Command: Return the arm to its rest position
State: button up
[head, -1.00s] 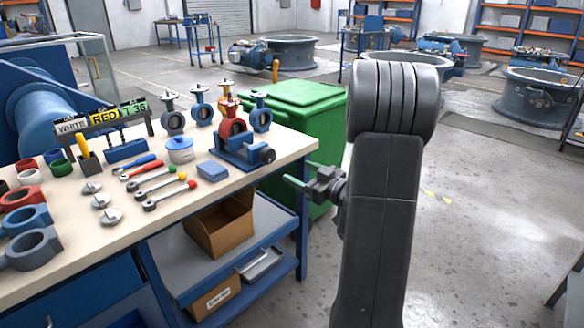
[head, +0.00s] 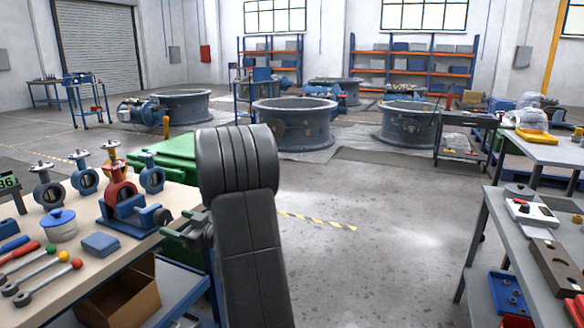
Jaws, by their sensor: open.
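My arm stands upright in the lower middle of the head view, its dark grey links hiding part of the floor and the green bin behind. My gripper (head: 171,228) shows just left of the arm, beside the right edge of the workbench.
The workbench (head: 181,196) at left carries small valves, a red valve in a blue vise (head: 126,207), a blue-lidded pot (head: 59,225) and wrenches. A green bin (head: 180,150) stands behind the gripper. A grey table (head: 487,232) stands at right. The floor between is open.

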aim_at(166, 219)
jog(key=x, duration=0.6)
jog(key=shift+b, duration=0.35)
jog(key=shift+d+f, duration=0.1)
jog(key=shift+n+b, duration=0.3)
jog(key=shift+r, duration=0.2)
